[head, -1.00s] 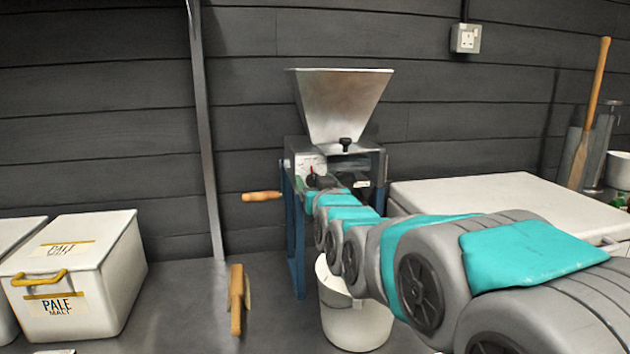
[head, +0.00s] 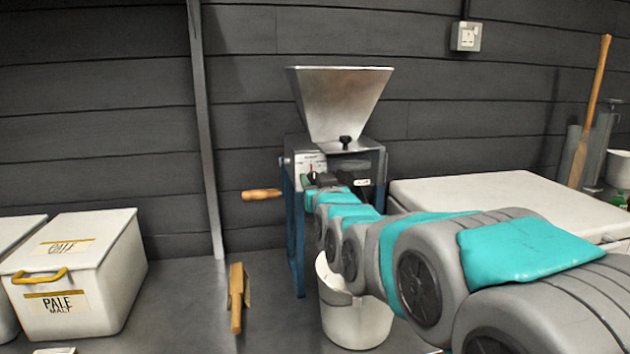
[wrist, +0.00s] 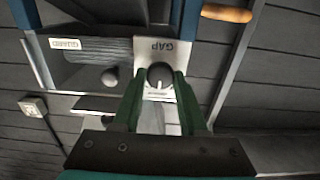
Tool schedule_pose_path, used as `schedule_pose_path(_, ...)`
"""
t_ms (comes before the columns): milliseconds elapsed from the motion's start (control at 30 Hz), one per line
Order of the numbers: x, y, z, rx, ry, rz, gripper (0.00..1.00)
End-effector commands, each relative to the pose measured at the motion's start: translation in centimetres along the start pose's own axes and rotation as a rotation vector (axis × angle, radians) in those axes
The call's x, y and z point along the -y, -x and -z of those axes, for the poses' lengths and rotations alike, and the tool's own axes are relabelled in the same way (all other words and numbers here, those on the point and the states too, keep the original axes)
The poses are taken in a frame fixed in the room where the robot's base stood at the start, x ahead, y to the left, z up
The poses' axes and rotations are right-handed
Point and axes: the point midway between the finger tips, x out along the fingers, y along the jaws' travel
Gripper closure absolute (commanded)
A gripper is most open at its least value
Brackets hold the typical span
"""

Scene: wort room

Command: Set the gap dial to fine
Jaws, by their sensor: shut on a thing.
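The gap dial (wrist: 159,76) is a round dark knob on a pale plate (wrist: 184,50) lettered GAP, which appears upside down in the wrist view. A pale pointer line on the knob points toward the bottom of that picture, near small lettering too small to read. My gripper (wrist: 161,74) has its two green fingers shut on the knob, one on each side. In the head view, my gripper (head: 311,181) is at the front of the mill (head: 298,220), where it partly hides the knob. A red mark shows on the plate above it.
A steel hopper (head: 340,100) tops the mill, with a wooden crank handle (head: 262,195) at its left. A white bucket (head: 355,318) stands beneath. A pale malt bin (head: 85,270) is at left, a wooden-handled brush (head: 236,298) on the bench, and a white chest (head: 500,195) at right.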

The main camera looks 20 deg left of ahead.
Motion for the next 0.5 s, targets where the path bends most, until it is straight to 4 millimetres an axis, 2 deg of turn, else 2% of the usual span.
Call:
schedule_pose_path(267,0.00,0.01,-0.10,0.000,0.025,0.000,1.00)
schedule_pose_path(500,-0.01,0.03,-0.40,0.002,0.143,-0.001,1.00)
